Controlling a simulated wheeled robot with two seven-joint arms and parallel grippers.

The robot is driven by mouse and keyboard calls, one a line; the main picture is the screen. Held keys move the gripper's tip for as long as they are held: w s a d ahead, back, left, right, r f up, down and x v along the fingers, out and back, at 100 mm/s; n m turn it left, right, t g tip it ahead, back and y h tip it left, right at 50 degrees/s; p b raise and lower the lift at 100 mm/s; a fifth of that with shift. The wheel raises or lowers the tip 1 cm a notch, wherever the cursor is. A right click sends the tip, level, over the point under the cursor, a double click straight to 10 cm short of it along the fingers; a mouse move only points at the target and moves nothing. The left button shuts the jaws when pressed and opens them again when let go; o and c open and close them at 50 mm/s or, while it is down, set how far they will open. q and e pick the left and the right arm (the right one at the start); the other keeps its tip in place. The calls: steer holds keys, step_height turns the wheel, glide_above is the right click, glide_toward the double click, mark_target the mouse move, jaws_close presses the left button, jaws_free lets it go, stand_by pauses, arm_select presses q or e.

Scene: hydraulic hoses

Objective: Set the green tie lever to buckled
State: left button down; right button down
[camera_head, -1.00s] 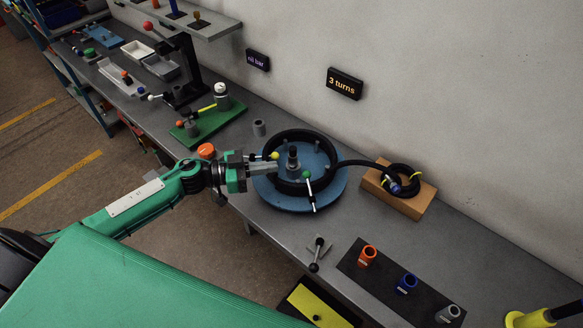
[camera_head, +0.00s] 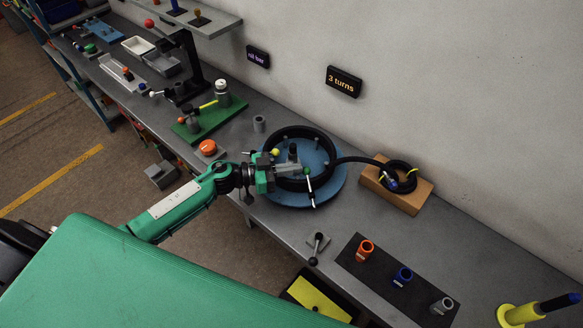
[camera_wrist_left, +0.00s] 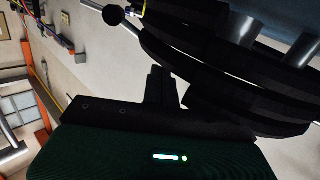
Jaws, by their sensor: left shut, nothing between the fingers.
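In the left wrist view, the shut fingers (camera_wrist_left: 163,88) point at the coil (camera_wrist_left: 215,75). A black ball (camera_wrist_left: 113,15) on a rod shows at top left there. My right gripper is not in view.
A yellow ball (camera_head: 275,152) sits at the coil's left side, close to my gripper. The hose runs right to a wooden block (camera_head: 408,200). A green plate (camera_head: 208,122) with a yellow lever stands left.

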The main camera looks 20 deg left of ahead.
arm_select(q)
steer(key=shift+w+a+n+p, duration=0.15)
steer(key=shift+n+p, duration=0.15)
steer(key=shift+p, duration=0.2)
steer(key=shift+w+f+n+p, duration=0.1)
steer(key=shift+f+n+p, duration=0.1)
steer(key=shift+n+p, duration=0.1)
steer(key=shift+w+a+f, duration=0.15)
steer(key=shift+w+f, duration=0.05)
steer(key=shift+f, duration=0.55)
steer(key=shift+r, duration=0.1)
